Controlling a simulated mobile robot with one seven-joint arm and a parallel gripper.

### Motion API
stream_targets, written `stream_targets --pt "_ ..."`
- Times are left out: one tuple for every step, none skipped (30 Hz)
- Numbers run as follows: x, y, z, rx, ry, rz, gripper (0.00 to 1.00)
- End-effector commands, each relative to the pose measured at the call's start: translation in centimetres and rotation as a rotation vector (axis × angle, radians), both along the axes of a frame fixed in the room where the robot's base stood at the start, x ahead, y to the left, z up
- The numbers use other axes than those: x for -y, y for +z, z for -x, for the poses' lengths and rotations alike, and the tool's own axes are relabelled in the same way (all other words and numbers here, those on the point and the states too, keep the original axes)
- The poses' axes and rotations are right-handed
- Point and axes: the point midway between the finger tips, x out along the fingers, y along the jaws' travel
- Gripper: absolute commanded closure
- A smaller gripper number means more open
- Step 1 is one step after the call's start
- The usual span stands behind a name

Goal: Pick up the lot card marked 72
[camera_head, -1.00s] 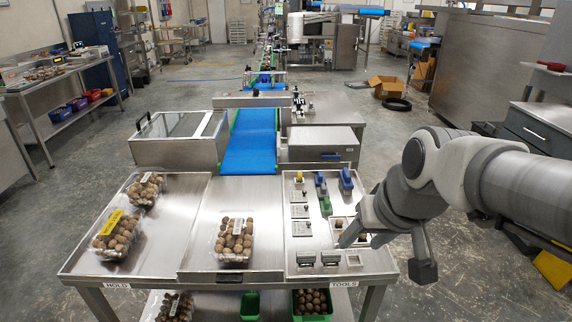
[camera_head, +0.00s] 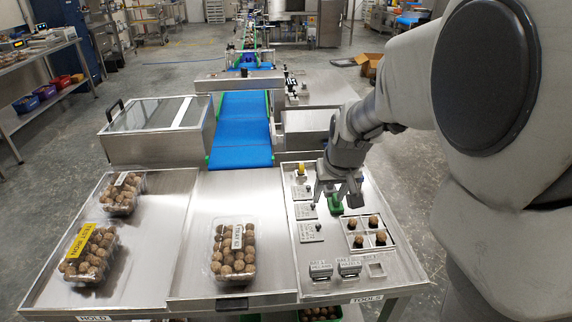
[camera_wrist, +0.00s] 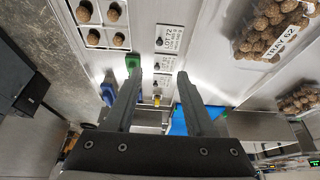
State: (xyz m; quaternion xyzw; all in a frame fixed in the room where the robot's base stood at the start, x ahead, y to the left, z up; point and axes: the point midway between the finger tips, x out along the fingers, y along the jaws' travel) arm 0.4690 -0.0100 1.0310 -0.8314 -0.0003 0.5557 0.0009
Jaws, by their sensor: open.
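The lot card that reads LOT 72 (camera_wrist: 168,38) lies flat on the tools panel in the wrist view, near the top, with a small dark knob by it. It appears to be the nearest of the three cards in the head view (camera_head: 310,232). A middle card (camera_wrist: 165,63) and a farther card (camera_wrist: 163,81) lie in line with it; their print is too small to read. My gripper (camera_head: 336,193) is open and empty above the panel, around the farther cards. Its fingers (camera_wrist: 159,77) in the wrist view point toward the cards, apart from the 72 card.
A green tool (camera_wrist: 133,62) stands close to one finger. A divided tray (camera_head: 370,250) with brown balls lies right of the cards. A clear clamshell (camera_head: 233,278) marked TRAY 62 sits left. Two stamps (camera_head: 349,267) are at the front. Panel rims (camera_head: 288,215) border the cards.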

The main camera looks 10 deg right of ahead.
Motion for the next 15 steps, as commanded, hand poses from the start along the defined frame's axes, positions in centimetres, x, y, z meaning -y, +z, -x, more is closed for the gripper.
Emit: stream_targets --pt "0.0 -0.5 -0.2 -0.001 0.001 0.004 0.45" --pt "0.0 -0.8 -0.3 -0.002 0.001 0.005 0.45" --pt "0.0 -1.3 -0.5 -0.003 0.0 0.004 0.45" --pt "0.0 -1.8 -0.6 -0.003 -0.002 0.004 0.45" --pt "0.1 -2.3 -0.8 -0.004 -0.001 0.005 0.45" --pt "0.1 -3.1 -1.1 -0.004 -0.002 0.005 0.45" --pt "0.1 -3.8 -1.4 -0.005 -0.001 0.005 0.45" --pt "0.1 -4.5 -1.6 -0.005 -0.002 0.005 0.45" --pt "0.1 -5.3 -1.9 -0.005 -0.002 0.005 0.45" --pt "0.1 -5.9 -2.2 -0.004 -0.002 0.005 0.45" --pt "0.1 -6.6 -2.5 -0.005 -0.002 0.005 0.45" --pt "0.1 -7.4 -2.8 -0.005 -0.002 0.005 0.45" --pt "0.1 -7.9 -3.0 -0.004 -0.001 0.005 0.45" --pt "0.1 -8.5 -3.3 -0.003 -0.002 0.004 0.45" --pt "0.1 -9.2 -3.6 -0.004 -0.001 0.004 0.45"
